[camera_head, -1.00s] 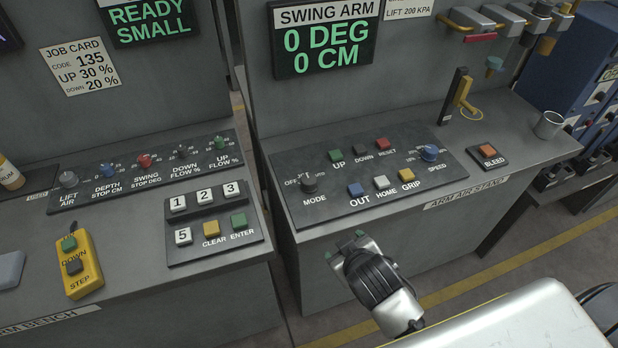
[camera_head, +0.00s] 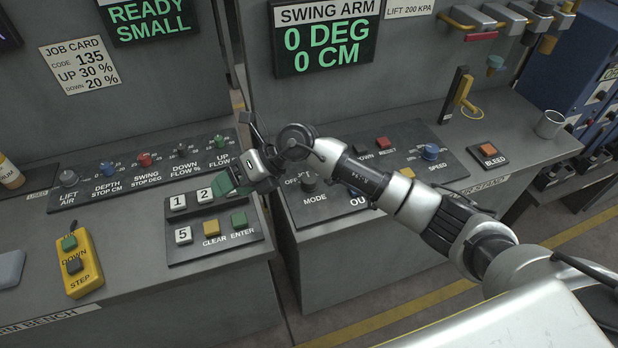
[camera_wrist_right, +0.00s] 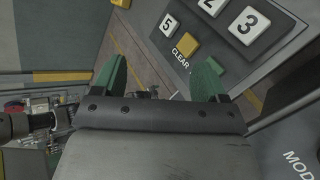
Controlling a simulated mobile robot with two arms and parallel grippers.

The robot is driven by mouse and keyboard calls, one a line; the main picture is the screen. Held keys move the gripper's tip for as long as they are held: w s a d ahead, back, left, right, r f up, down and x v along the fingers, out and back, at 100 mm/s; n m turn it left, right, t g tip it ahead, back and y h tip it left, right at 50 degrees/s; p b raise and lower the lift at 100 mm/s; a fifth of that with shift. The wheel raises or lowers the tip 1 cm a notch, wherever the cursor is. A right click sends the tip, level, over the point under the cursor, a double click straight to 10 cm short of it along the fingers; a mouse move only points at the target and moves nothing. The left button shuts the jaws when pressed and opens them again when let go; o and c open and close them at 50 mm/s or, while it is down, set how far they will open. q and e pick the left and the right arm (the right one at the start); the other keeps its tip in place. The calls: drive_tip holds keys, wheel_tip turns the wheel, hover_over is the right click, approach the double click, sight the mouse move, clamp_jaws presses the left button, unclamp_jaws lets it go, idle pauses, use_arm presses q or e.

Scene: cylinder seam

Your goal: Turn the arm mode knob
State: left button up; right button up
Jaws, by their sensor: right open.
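The arm mode knob (camera_head: 309,183) is a dark knob on the black panel of the right bench, above the word MODE. My right arm passes over this panel, close behind the knob, and covers part of its OFF/JOG markings and several buttons. My right gripper (camera_head: 232,186) is left of the knob, in front of the keypad's upper right, covering the 3 key. Its green fingers are apart and empty; in the right wrist view the gripper (camera_wrist_right: 160,80) shows a clear gap. The knob is not seen there, only part of the MODE label. My left gripper is not in view.
The keypad (camera_head: 258,248) lies on the left bench beside the gap between the benches. A SWING ARM display (camera_head: 323,40) reads 0 DEG, 0 CM. A red-orange BLEED button (camera_head: 488,149) and a metal cup (camera_head: 549,124) stand at the right.

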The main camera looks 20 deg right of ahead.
drive_tip(key=w+d+f+h, duration=0.2)
drive_tip(key=w+d+h, duration=0.3)
drive_tip(key=d, duration=0.4)
drive_tip(key=r+g+h, duration=0.1)
drive_tip(key=r+h, duration=0.1)
drive_tip(key=h, duration=0.4)
hover_over(309, 177)
wheel_tip(309, 177, down, 10)
drive_tip(key=p, duration=0.2)
drive_tip(key=shift+s+r+p, duration=0.15)
drive_tip(key=shift+p, duration=0.15)
drive_tip(key=shift+f, duration=0.75)
drive_tip(key=c, duration=0.9)
